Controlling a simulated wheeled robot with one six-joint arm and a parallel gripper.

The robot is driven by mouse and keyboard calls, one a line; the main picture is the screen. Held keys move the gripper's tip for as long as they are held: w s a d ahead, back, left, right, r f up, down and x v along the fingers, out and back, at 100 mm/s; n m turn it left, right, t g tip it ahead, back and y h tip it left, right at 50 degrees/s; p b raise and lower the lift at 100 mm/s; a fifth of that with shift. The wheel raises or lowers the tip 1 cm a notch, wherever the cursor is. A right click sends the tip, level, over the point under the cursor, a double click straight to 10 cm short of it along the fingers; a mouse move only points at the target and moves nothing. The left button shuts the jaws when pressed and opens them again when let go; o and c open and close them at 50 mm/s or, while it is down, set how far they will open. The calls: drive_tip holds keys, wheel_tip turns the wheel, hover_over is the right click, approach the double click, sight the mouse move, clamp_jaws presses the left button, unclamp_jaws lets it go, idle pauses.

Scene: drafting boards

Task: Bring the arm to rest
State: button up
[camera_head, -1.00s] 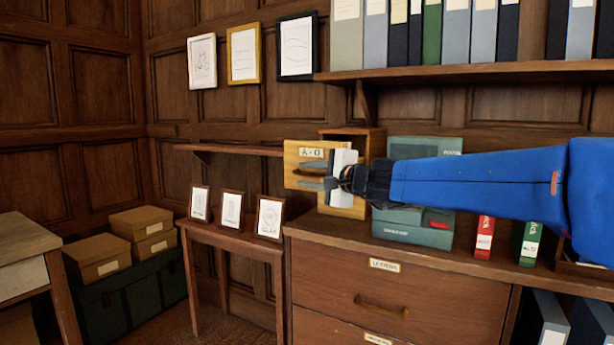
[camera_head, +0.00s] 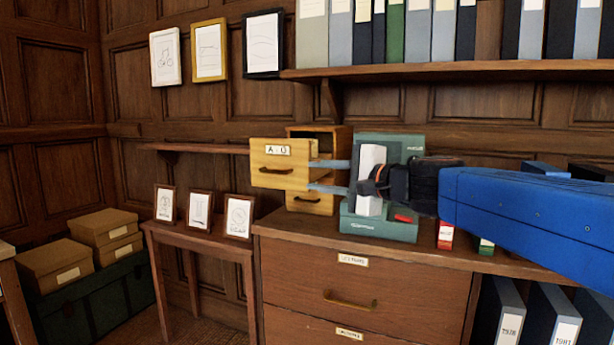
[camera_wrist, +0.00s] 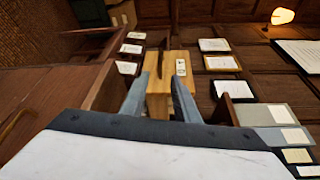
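My gripper (camera_head: 309,175) is open and empty, its two grey fingers spread one above the other. It is in front of a small wooden card cabinet (camera_head: 331,134) on the large brown cabinet. The cabinet's upper drawer (camera_head: 258,177) is pulled out, with a label like "A-Q" and a dark handle. A lower drawer (camera_head: 316,207) shows beneath it. The fingertips overlap the upper drawer's right edge in the head view; the handle is clear of them. In the wrist view the light wood drawer (camera_wrist: 159,104) shows between and beyond the open fingers (camera_wrist: 158,78).
Green box files (camera_head: 379,229) stand behind my gripper on the large cabinet (camera_head: 290,284). A shelf of binders (camera_head: 440,72) runs above. Framed drawings hang on the wall, and a side table (camera_head: 190,236) with small framed drawings stands left.

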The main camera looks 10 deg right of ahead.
drive_tip(key=shift+s+d+r, duration=0.1)
drive_tip(key=shift+s+d, duration=0.2)
drive_tip(key=shift+s, duration=0.25)
drive_tip(key=s+f+n+g+h, duration=0.1)
drive_tip(key=s+f+n+g, duration=0.25)
drive_tip(key=s+f, duration=0.5)
drive_tip(key=s+f+n+g+h, duration=0.25)
drive_tip(key=s+f+n, duration=0.25)
drive_tip(key=f, duration=0.7)
drive_tip(key=s+d+f+n+g+h, duration=0.1)
drive_tip(key=s+d+f+n+h, duration=0.1)
drive_tip(key=s+d+f, duration=0.3)
drive_tip(key=s+d+f+n+g+h, duration=0.2)
drive_tip(key=s+f, duration=0.4)
drive_tip(key=f, duration=0.3)
drive_tip(key=d+n+h, duration=0.1)
drive_tip(key=d, duration=0.1)
drive_tip(key=shift+s+d+f+g, duration=0.15)
drive_tip(key=shift+d+f+g, duration=0.1)
drive_tip(key=shift+d+g, duration=0.1)
drive_tip(key=shift+d+h, duration=0.1)
drive_tip(key=shift+h, duration=0.15)
